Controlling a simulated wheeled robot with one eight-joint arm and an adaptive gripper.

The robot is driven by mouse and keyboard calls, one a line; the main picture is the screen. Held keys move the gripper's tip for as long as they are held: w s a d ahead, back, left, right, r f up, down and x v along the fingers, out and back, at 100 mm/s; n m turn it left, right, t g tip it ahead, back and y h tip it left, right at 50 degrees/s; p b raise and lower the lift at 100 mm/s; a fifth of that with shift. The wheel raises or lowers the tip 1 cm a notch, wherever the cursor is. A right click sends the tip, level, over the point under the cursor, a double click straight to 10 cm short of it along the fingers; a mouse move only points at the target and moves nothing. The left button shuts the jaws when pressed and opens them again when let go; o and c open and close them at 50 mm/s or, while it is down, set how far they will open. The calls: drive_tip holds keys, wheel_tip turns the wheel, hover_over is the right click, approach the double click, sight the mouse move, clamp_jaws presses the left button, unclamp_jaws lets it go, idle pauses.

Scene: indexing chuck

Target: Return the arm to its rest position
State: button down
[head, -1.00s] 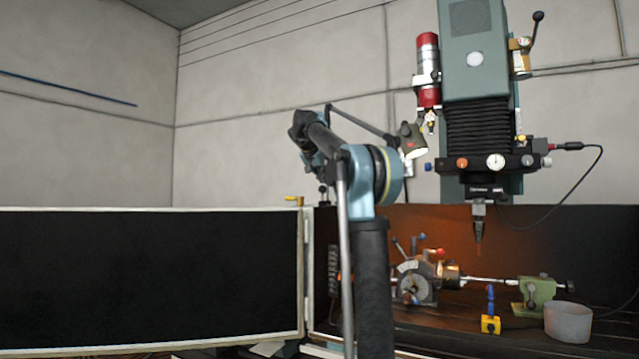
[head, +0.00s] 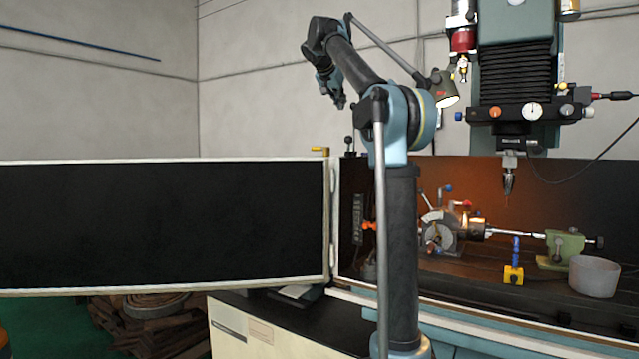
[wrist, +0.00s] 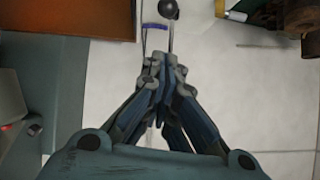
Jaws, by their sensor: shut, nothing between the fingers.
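My arm stands in the middle of the head view, bent over at the top left. My gripper (head: 339,102) hangs at its end, small and dark, in front of the wall and above the black panel. In the wrist view my gripper (wrist: 165,62) shows with its fingers together, shut and empty. The indexing chuck (head: 441,236) sits on the machine bed to the right of my arm column, well apart from the gripper.
The milling head (head: 515,80) hangs above the bed. A green tailstock (head: 566,246) and a pale cup (head: 595,276) stand at the right. A black panel (head: 160,225) spans the left. A work lamp (head: 441,88) is just behind my arm.

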drive_tip(key=s+d+f+n+g+y, duration=0.1)
drive_tip(key=s+d+f, duration=0.1)
drive_tip(key=s+f, duration=0.75)
drive_tip(key=s+d+f+n+g, duration=0.15)
drive_tip(key=s+f, duration=0.45)
drive_tip(key=f, duration=0.6)
drive_tip(key=s+d+f+n+g+y, duration=0.1)
drive_tip(key=s+d+f+g, duration=0.1)
drive_tip(key=s+f, duration=0.75)
drive_tip(key=s+a+f+n+g+y, duration=0.1)
drive_tip(key=s+f, duration=0.6)
drive_tip(key=f, duration=0.5)
drive_tip(key=s+a+f+n+y, duration=0.1)
drive_tip(key=s+f+n, duration=0.1)
drive_tip(key=s+f, duration=0.6)
drive_tip(key=s+a+f+n+g+y, duration=0.1)
drive_tip(key=s+f, duration=0.7)
drive_tip(key=f, duration=0.8)
drive_tip(key=shift+f+g+y, duration=0.3)
drive_tip(key=shift+f+g, duration=0.05)
drive_tip(key=shift+f, duration=0.05)
drive_tip(key=shift+w+f, duration=0.2)
drive_tip(key=shift+w, duration=0.2)
